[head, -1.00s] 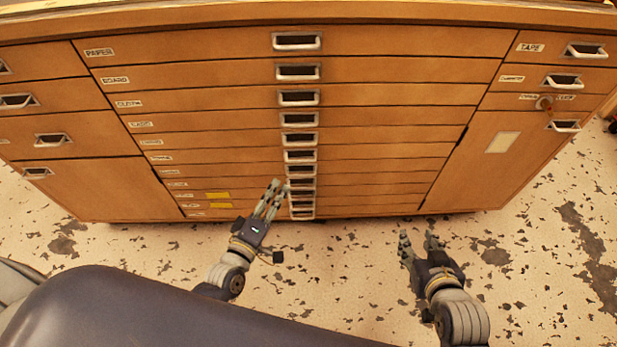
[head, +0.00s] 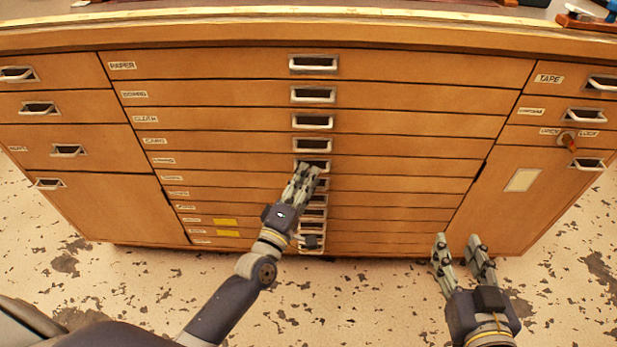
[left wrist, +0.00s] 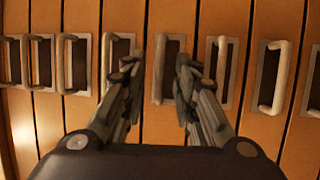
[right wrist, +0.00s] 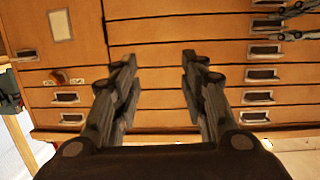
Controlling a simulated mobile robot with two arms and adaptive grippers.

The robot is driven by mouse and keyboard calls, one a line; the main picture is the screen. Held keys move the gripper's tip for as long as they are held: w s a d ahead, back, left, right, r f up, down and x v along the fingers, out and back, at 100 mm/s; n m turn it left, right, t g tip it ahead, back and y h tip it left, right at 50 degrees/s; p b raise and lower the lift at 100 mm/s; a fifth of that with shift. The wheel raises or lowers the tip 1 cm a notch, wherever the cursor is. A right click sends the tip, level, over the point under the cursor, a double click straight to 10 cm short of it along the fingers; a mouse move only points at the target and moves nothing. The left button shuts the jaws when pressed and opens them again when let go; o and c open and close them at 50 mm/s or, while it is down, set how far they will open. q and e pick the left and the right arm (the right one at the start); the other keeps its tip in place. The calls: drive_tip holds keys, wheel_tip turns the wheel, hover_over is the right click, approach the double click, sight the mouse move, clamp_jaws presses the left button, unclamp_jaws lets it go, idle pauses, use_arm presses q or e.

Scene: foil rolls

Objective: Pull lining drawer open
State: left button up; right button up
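A wide wooden cabinet (head: 420,97) has a central stack of shallow drawers, all closed. Paper is the clear top label; the lower labels are too small to read surely, so I cannot tell which says lining. My left gripper (head: 307,168) is at a pale handle partway down the stack and covers part of it. In the left wrist view its fingers (left wrist: 160,68) are open on either side of a handle (left wrist: 159,85); contact cannot be told. My right gripper (head: 459,240) is open and empty, low before the cabinet's right side. Its fingers (right wrist: 157,60) show apart in the right wrist view.
Side drawers flank the stack, with a tape drawer (head: 565,79) at the upper right. A cupboard door (head: 483,204) is at the lower right. The speckled floor (head: 370,300) before the cabinet is clear.

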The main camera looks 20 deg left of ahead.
use_arm(q)
drive_tip(key=shift+w+d+r, duration=0.1)
drive_tip(key=shift+w+r, duration=0.05)
drive_tip(key=shift+w, duration=0.55)
use_arm(e)
drive_tip(key=shift+w+a+r+t, duration=0.15)
drive_tip(key=shift+r+t, duration=0.15)
drive_tip(key=shift+r, duration=0.2)
use_arm(q)
clamp_jaws()
drive_tip(key=shift+s, duration=0.15)
